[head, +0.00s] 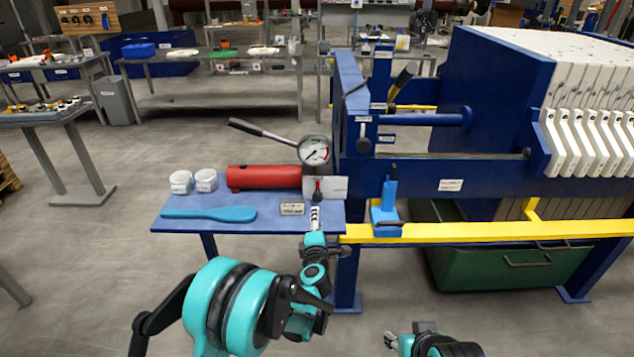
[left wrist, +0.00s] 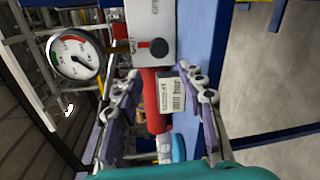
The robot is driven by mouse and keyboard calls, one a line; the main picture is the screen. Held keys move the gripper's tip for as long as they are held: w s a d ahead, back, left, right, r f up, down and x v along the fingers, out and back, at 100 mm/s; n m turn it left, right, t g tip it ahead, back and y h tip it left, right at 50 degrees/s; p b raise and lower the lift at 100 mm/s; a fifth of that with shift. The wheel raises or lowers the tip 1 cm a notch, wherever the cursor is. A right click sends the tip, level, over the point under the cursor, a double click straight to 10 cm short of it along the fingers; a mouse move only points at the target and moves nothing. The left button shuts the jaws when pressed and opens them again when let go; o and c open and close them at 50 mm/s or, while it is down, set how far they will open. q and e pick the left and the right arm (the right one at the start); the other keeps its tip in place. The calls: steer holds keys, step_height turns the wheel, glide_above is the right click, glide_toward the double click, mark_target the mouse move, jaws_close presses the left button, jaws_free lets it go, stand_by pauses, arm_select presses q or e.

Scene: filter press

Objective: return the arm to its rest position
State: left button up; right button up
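The blue shelf (head: 165,228) bears a red pump cylinder (head: 262,177), two white cups, a blue spatula (head: 208,214) and a label plate. A pressure gauge (head: 314,151) stands behind. The blue press frame (head: 450,185) and yellow rail (head: 480,231) are at right.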

arm_select(q)
steer(key=s+a+r+m+h, duration=0.1)
steer(key=s+r+m+h, duration=0.2)
steer(key=s+r+m, duration=0.4)
steer(key=s+r+m+h, duration=0.3)
steer(key=s+r+m, duration=0.15)
steer(key=r, duration=0.55)
steer(key=s+a+f+m+g+y, duration=0.2)
steer(key=s+a+f+g, duration=0.1)
steer(key=s, duration=0.6)
steer(key=s+a+f+m+g+y, duration=0.2)
steer(key=s+a+f+m+g, duration=0.1)
steer(key=s+a+f, duration=0.3)
steer(key=s+a+f+m+g+y, duration=0.2)
steer(key=s+a+f, duration=0.3)
steer(key=s, duration=0.7)
steer(key=a+m+g, duration=0.1)
steer(key=a, duration=0.1)
steer(key=shift+s+a+g, duration=0.15)
steer(key=shift+a+g, duration=0.15)
